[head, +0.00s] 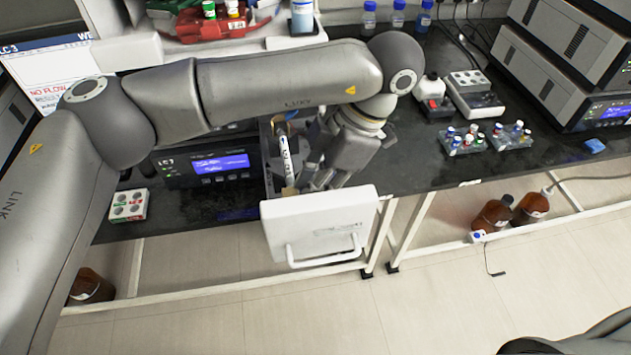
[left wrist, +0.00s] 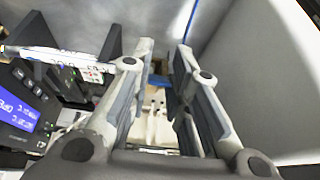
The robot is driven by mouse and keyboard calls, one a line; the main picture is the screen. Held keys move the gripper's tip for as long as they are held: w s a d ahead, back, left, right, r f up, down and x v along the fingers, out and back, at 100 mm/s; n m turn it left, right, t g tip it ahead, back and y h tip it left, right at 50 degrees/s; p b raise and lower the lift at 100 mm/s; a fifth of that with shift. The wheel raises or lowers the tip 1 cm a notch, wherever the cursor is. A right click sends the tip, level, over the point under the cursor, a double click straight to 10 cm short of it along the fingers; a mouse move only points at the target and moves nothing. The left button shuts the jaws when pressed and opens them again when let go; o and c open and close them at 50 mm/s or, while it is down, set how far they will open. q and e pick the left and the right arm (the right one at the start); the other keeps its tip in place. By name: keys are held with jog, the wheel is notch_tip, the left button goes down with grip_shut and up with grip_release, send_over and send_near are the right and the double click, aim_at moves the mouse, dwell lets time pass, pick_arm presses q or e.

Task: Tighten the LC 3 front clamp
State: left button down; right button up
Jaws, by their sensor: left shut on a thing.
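The LC instrument (head: 180,170) has a lit blue display, which also shows in the left wrist view (left wrist: 18,110). Its white front door (head: 320,215) hangs open towards me. A white labelled column (head: 287,155) stands in the open compartment, and its label shows in the left wrist view (left wrist: 50,56). My left gripper (head: 308,170) reaches into the compartment right of the column. In the left wrist view its fingers (left wrist: 165,60) are closed in on a small part, seemingly the front clamp; a pale piece (left wrist: 157,118) and a bit of blue show between them. The fingers hide most of the held part.
A small box with round wells (head: 128,204) sits left on the dark bench. Vial racks (head: 465,140) and a grey device (head: 475,93) stand to the right. Brown bottles (head: 492,213) stand below the bench. The open door juts over the bench's front edge.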

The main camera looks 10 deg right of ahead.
pick_arm(q)
jog(key=c, duration=1.4)
grip_release()
jog(key=shift+s+f, duration=0.2)
jog(key=shift+o, duration=0.2)
jog(key=shift+w, duration=0.15)
jog(key=shift+r, duration=0.1)
jog(key=v, duration=1.2)
jog(key=shift+d, duration=0.1)
